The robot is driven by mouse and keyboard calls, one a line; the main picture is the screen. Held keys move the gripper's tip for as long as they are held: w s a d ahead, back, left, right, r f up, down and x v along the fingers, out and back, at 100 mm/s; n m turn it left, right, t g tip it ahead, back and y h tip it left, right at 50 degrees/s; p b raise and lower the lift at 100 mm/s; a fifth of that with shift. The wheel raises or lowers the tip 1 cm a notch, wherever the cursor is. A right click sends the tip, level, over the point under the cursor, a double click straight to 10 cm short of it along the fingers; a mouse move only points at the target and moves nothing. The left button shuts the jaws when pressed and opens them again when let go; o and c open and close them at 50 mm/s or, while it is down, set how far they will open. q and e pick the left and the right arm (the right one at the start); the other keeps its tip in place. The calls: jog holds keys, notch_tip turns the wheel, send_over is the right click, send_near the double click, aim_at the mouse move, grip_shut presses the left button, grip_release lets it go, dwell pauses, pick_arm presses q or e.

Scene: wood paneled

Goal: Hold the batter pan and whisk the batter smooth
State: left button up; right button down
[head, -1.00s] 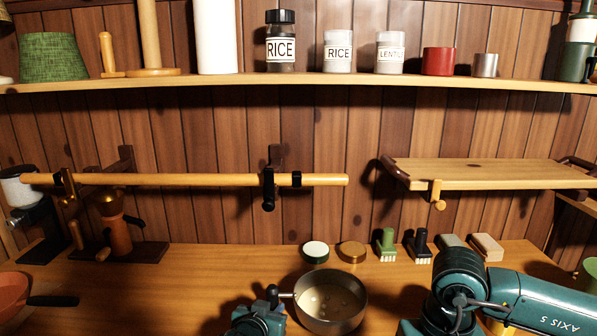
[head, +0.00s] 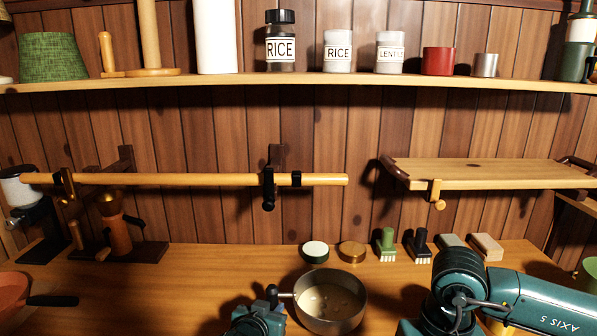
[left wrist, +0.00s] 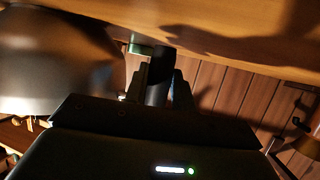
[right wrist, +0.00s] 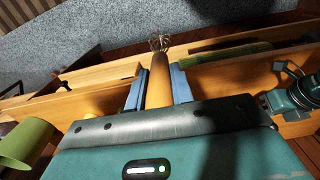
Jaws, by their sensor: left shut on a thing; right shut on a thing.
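The grey metal batter pan (head: 343,320) sits at the front middle of the wooden counter, with pale lumpy batter (head: 328,300) in it. My left gripper (head: 273,296) is shut on the pan's handle, left of the bowl. In the left wrist view the dark handle (left wrist: 157,72) is between the fingers and the blurred pan side (left wrist: 55,65) fills the left. My right gripper (right wrist: 155,88) is shut on the wooden handle of the whisk (right wrist: 157,75). The whisk's wire end (right wrist: 160,43) points away from the gripper. The whisk does not show in the head view; my right arm is right of the pan.
An orange pan (head: 15,292) is at far left. A wooden rail (head: 210,180) and small shelf (head: 490,172) hang above.

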jog(key=w+a+r+t+y, duration=0.1)
jog(key=w+a+r+y, duration=0.15)
jog(key=w+r, duration=0.75)
jog(key=w+a+r+t+y, duration=0.15)
jog(key=w+a+r, duration=0.25)
jog(key=w+r, duration=0.65)
notch_tip(320, 180, down, 16)
jog(key=w, duration=0.2)
jog(key=shift+w+d, duration=0.15)
jog(key=shift+w, duration=0.05)
jog(key=shift+f, duration=0.1)
dwell(0.3)
